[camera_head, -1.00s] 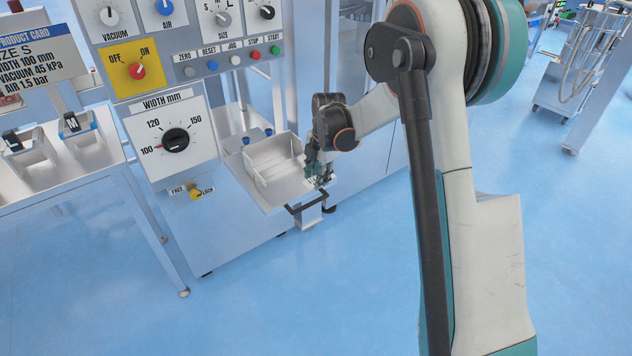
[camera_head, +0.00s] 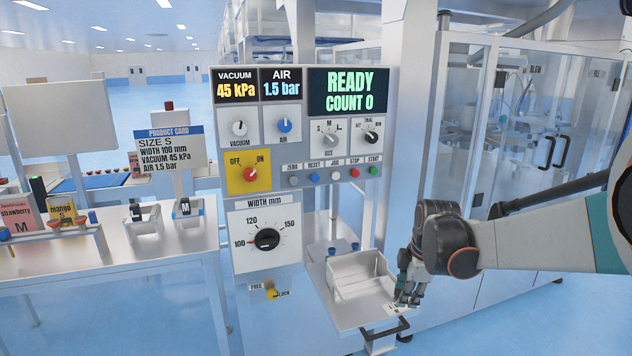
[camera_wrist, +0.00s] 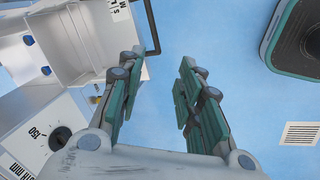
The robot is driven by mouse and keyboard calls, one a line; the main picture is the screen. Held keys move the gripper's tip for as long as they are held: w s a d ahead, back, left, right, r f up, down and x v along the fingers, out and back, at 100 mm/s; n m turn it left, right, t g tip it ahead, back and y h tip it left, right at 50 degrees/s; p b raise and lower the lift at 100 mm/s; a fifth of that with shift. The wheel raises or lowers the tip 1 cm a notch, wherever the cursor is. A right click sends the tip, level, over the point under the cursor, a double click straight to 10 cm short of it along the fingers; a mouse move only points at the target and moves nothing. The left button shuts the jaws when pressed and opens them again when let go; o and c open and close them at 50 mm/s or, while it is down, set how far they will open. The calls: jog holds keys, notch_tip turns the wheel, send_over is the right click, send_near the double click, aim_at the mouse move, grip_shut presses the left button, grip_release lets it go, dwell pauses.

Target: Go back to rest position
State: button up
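My gripper (camera_head: 408,285) is beside the right edge of the machine's metal tray (camera_head: 350,312), near its black handle (camera_head: 388,334). In the wrist view my gripper (camera_wrist: 158,68) has its two green-padded fingers spread apart, with only blue floor between them. The tray and its handle (camera_wrist: 152,25) lie to the left of the fingers there. My arm reaches in from the right in the head view. The machine's screen (camera_head: 348,91) reads READY, COUNT 0.
The control panel has a width dial (camera_head: 267,239) near 100, a yellow OFF/ON switch (camera_head: 249,172) and a FREE/LOCK knob (camera_head: 271,291). A side table at left holds a product card (camera_head: 171,147) and strawberry and mango pouches (camera_head: 62,209). Blue floor is open in front.

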jog(key=s+a+r+m+t, duration=0.2)
jog(key=s+r+m, duration=0.55)
jog(key=s, duration=0.55)
jog(key=s+m+t, duration=0.2)
jog(key=s+m, duration=0.7)
jog(key=s, duration=0.5)
jog(key=shift+s+a+f, duration=0.2)
jog(key=shift+s+a, duration=0.05)
jog(key=shift+a, duration=0.15)
